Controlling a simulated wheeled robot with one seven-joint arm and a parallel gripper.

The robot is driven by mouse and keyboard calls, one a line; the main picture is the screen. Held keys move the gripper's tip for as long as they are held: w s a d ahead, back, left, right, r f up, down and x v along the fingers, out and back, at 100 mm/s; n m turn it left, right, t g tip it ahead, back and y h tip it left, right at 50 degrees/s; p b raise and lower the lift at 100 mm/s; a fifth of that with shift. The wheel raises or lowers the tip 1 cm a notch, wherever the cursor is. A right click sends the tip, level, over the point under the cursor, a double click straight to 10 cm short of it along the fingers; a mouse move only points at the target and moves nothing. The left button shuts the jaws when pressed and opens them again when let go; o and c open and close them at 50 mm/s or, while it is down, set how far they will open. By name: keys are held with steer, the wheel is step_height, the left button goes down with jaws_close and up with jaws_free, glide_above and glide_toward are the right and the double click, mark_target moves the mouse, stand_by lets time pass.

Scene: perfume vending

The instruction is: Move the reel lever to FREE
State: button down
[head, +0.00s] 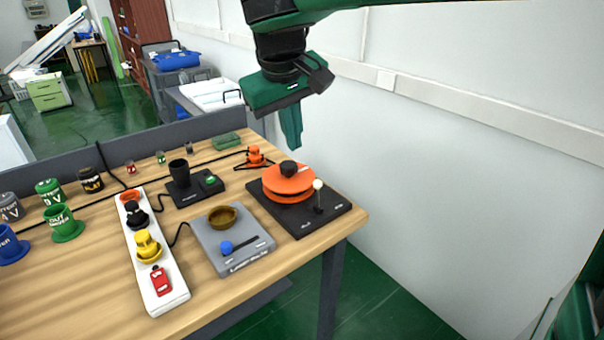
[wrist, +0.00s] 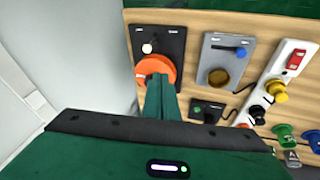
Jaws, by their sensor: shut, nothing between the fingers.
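The reel is an orange disc (head: 283,188) with a black hub on a black base plate (head: 300,228) at the table's right edge. The reel lever (head: 318,196) is a thin upright stick with a cream ball tip, at the front of the base. It also shows in the wrist view (wrist: 148,47), beyond the orange disc (wrist: 157,62). Small white labels on the base are too small to read. My gripper (head: 294,144) is shut and empty, pointing down above and behind the reel, apart from the lever. In the wrist view its fingers (wrist: 160,84) overlap the disc's near edge.
A grey box with a blue slider knob (head: 226,247) and brown bowl (head: 222,217) stands left of the reel. A white strip (head: 165,292) with colored buttons, a black cup (head: 179,172) and several colored pots are further left. A white wall (head: 470,170) rises at right.

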steer(key=shift+s, duration=0.2)
steer(key=shift+w+d, duration=0.1)
steer(key=shift+d, duration=0.1)
steer(key=d+x, duration=0.2)
steer(key=x, duration=1.1)
steer(key=shift+d, duration=0.25)
